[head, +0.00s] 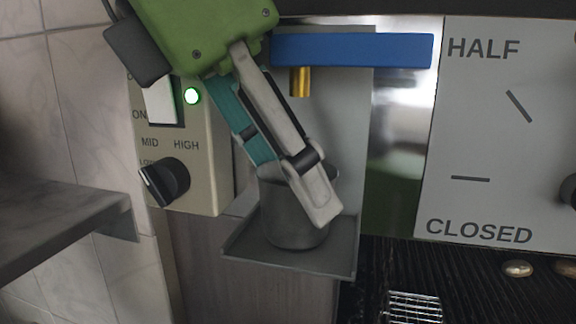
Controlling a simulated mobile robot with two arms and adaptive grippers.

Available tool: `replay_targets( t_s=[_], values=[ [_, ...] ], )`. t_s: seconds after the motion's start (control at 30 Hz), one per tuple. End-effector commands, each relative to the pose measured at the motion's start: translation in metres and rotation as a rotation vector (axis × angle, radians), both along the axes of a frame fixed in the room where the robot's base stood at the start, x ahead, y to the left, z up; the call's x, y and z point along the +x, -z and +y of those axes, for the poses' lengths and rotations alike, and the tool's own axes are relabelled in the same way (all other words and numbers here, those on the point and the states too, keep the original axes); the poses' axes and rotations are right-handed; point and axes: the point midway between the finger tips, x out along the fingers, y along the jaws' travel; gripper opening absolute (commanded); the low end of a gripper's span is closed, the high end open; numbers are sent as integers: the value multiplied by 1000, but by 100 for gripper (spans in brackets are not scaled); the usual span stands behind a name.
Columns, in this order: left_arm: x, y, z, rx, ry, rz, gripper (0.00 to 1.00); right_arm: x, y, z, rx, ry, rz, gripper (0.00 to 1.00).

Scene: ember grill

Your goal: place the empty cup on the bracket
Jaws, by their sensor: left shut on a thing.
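A grey metal cup (290,222) stands upright on the grey bracket (345,250), a small shelf with a back plate. Its inside is mostly hidden by my gripper, so I cannot see whether it is empty. My left gripper (308,200) comes down from the top left and is shut on the cup's rim, one finger in front of the wall. A brass nozzle (300,82) hangs under a blue bar (352,50), above and behind the cup. My right gripper is not in view.
A grey shelf (60,225) juts in at left. A HALF/CLOSED panel (480,130) and dark grill (460,275) are at right.

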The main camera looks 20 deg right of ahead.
Motion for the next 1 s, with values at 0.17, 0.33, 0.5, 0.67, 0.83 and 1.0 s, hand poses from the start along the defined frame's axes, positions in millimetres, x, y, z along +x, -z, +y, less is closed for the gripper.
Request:
replay_targets(
  t_s=[0.17,0.33,0.5,0.67,0.83,1.0],
  values=[
    [0,2,0,0,1,0,23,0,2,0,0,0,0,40],
    [0,3,0,1,1,0,52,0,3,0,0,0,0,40],
    [0,3,0,1,1,0,52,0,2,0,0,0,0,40],
    [0,3,0,1,1,0,52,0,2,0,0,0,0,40],
    [0,-3,1,0,0,-1,52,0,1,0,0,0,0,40],
    [-3,-24,14,-3,-2,-2,52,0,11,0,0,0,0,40]
  ],
)
